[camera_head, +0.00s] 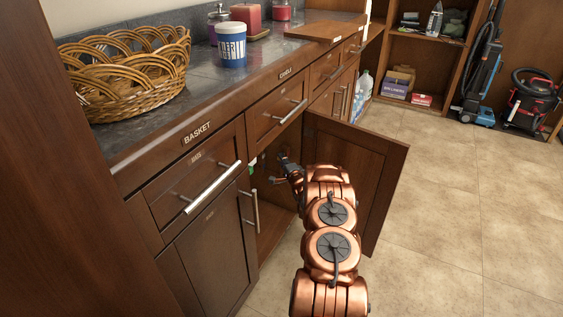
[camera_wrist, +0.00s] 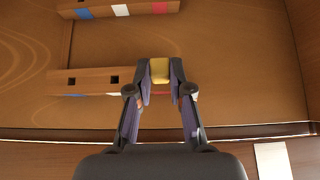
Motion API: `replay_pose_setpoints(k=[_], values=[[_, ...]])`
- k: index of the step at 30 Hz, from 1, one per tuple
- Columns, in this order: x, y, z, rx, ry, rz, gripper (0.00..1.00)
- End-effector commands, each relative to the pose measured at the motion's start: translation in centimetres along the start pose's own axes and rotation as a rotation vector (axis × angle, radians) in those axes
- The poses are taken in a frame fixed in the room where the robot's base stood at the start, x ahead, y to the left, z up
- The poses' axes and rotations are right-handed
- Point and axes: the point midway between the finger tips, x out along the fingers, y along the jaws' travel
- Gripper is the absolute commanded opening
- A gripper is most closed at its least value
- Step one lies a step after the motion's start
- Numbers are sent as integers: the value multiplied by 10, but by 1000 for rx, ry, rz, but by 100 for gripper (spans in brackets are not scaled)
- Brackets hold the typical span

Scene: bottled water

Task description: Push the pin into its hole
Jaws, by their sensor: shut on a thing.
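My gripper (camera_wrist: 159,72) is shut on a small yellow block-like piece, likely the pin (camera_wrist: 159,70), held between its fingertips. Just beyond it lies a wooden bar (camera_wrist: 97,81) with two dark square holes to the left of the fingers and blue, white and red patches along its near side. The fingers cover part of this bar, so I cannot tell whether the pin sits in a hole. In the head view my gripper (camera_head: 287,167) reaches inside the open lower cabinet; the pin and bar are not clear there.
A second wooden bar (camera_wrist: 119,9) with blue, white and red patches lies farther off. The open cabinet door (camera_head: 358,172) stands right of my arm. A drawer (camera_head: 278,110) and countertop with a wicker basket (camera_head: 130,75) are above.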

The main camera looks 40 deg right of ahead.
Motion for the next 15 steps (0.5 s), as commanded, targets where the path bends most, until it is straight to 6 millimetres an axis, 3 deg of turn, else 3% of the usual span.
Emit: replay_pose_setpoints(k=[8, 9, 15], values=[[3, 0, -5, -2, 1, 0, 0], [3, 0, -5, -2, 0, 0, 23], [3, 0, -5, -1, 1, 0, 44]])
